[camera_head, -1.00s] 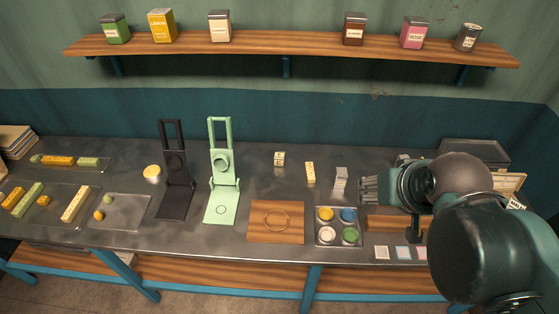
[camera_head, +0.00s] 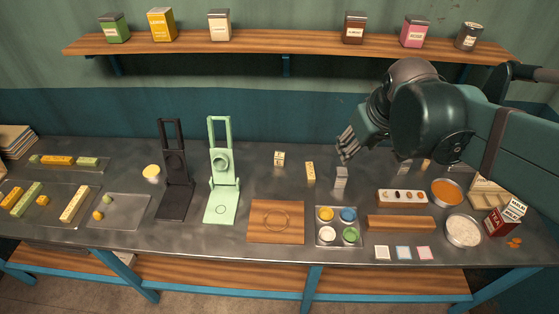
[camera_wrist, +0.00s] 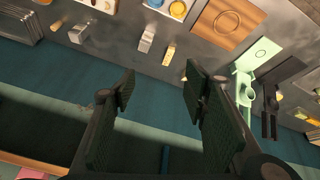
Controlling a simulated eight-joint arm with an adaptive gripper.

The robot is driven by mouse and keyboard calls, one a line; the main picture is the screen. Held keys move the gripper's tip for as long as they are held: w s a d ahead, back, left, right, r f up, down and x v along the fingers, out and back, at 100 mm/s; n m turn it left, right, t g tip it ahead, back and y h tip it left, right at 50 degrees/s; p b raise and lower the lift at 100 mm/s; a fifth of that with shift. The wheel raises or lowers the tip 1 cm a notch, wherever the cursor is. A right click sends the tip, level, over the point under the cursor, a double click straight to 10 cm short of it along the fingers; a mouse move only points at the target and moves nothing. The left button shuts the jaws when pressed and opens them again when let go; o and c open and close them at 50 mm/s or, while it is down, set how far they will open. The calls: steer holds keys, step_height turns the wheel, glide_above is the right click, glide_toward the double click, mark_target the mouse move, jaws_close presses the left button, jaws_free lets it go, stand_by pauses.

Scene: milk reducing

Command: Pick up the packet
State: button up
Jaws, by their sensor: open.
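A small red-and-white packet (camera_head: 505,218) with lettering that seems to read MILK and TEA stands at the right end of the counter in the head view. I cannot tell for sure that it is the packet named. My gripper (camera_head: 346,146) is in the air above the back of the counter, well left of that packet and apart from it. In the wrist view my gripper (camera_wrist: 160,88) has its two dark fingers spread apart with nothing between them. A grey block (camera_wrist: 146,38) and a yellow block (camera_wrist: 169,53) lie beyond the fingers.
A mint press (camera_head: 222,185) and a black press (camera_head: 176,185) stand mid-left. A wooden board (camera_head: 276,222), a paint tray (camera_head: 339,226), an orange bowl (camera_head: 446,192) and a white bowl (camera_head: 463,231) occupy the front and right. Tins stand on the wall shelf (camera_head: 286,43).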

steer(key=w+a+f+n+g, duration=0.1)
steer(key=w+a+n, duration=0.1)
steer(key=w, duration=0.3)
steer(key=w+a+f+n, duration=0.1)
steer(key=w+a+f, duration=0.15)
steer(key=w, duration=0.25)
steer(key=n+g+b, duration=0.2)
steer(key=n+g, duration=0.2)
steer(key=n, duration=0.5)
glide_above(279, 154)
step_height(279, 154, down, 27)
steer(key=shift+s+d+f, duration=0.1)
steer(key=shift+a+f, duration=0.2)
steer(key=shift+f, duration=0.2)
steer(key=shift+f, duration=0.15)
steer(key=shift+f, duration=1.15)
